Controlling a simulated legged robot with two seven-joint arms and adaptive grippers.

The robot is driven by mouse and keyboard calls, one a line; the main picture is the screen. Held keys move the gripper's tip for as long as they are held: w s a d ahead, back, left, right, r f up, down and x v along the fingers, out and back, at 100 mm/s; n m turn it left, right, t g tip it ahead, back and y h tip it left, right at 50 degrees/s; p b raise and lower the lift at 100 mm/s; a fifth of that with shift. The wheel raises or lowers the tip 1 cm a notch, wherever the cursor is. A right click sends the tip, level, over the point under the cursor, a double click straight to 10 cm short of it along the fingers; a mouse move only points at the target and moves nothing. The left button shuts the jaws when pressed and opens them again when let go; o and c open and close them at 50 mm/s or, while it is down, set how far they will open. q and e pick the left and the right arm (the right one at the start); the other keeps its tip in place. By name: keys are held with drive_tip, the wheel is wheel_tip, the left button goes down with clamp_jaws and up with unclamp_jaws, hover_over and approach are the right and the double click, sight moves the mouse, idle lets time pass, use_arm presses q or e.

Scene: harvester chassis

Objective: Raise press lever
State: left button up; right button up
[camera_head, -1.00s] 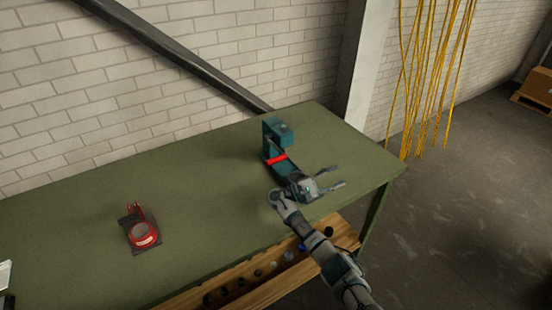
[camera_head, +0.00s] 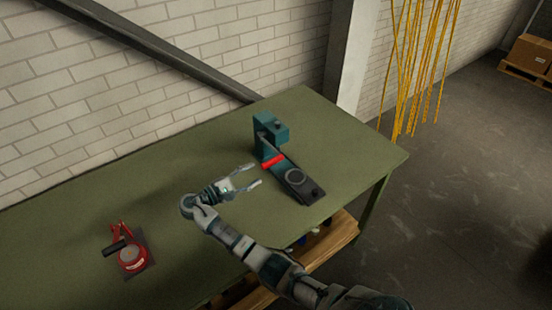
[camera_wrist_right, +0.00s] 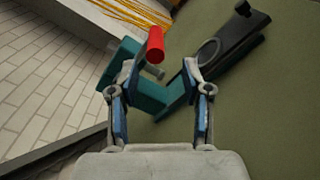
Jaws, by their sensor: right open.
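The press (camera_head: 271,128) is teal and stands on the green table, with a dark base (camera_head: 300,186) reaching toward the front edge. Its lever has a red grip (camera_head: 272,160) low beside the press body. My right gripper (camera_head: 256,176) is open and empty, just left of the base, with its fingers pointing right toward the red grip. In the right wrist view the red grip (camera_wrist_right: 155,45) shows beyond the fingertips (camera_wrist_right: 160,70), roughly between them and apart from them. The teal body (camera_wrist_right: 152,97) shows behind the fingers. My left gripper is not in view.
A red device (camera_head: 130,258) with a black part sits on the table (camera_head: 350,145) at the left. A brick wall (camera_head: 200,75) runs behind the table. Yellow cables (camera_head: 415,60) hang at the back right. The tabletop between the red device and the press is clear.

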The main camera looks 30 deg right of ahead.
sight(280, 158)
drive_tip(key=d, duration=0.2)
drive_tip(key=w+d, duration=0.1)
drive_tip(key=d, duration=0.1)
drive_tip(key=shift+d+f, duration=0.2)
drive_tip(key=shift+d, duration=0.1)
drive_tip(key=shift+d+r+p, duration=0.4)
drive_tip(key=shift+d+r, duration=0.1)
drive_tip(key=shift+d, duration=0.25)
drive_tip(key=shift+w+d+r, duration=0.1)
drive_tip(key=shift+d, duration=0.45)
drive_tip(key=d, duration=0.1)
drive_tip(key=d+f, duration=0.1)
drive_tip(key=d, duration=0.1)
drive_tip(key=shift+w+d, duration=0.1)
drive_tip(key=shift+d, duration=0.35)
drive_tip(key=shift+c, duration=1.4)
drive_tip(key=shift+a, duration=0.35)
drive_tip(key=c, duration=0.4)
drive_tip(key=shift+a+r, duration=0.15)
drive_tip(key=shift+a, duration=0.1)
clamp_jaws()
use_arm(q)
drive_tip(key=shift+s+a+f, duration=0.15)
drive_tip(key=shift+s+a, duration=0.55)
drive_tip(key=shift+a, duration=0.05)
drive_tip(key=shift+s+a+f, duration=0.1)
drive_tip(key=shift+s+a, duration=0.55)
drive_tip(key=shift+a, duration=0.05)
use_arm(e)
drive_tip(key=shift+a, duration=0.1)
